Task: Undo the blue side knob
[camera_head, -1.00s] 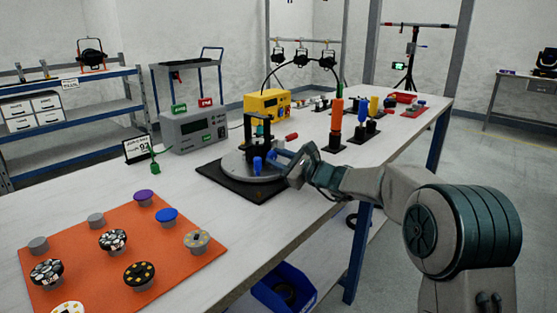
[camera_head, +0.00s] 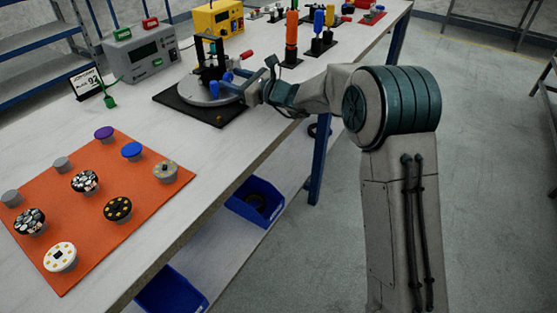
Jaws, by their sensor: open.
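A black upright fixture (camera_head: 207,62) stands on a round grey plate (camera_head: 190,92) over a black square mat (camera_head: 176,105). A small blue upright knob (camera_head: 214,89) sits at the front of the fixture. Another blue piece (camera_head: 228,77) shows just right of it, close to my gripper; I cannot tell if it is a knob or part of a finger. A red side knob (camera_head: 247,55) points out to the right behind. My gripper (camera_head: 238,84) is open at the plate's right side, beside the blue parts. Whether its fingers touch a knob is too small to tell.
An orange mat (camera_head: 95,205) with several round knobs lies at the front left. A grey box (camera_head: 140,55) and a yellow box (camera_head: 217,20) stand behind the fixture. An orange cylinder (camera_head: 291,35) stands right of it. Blue bins (camera_head: 256,200) sit on the lower shelf.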

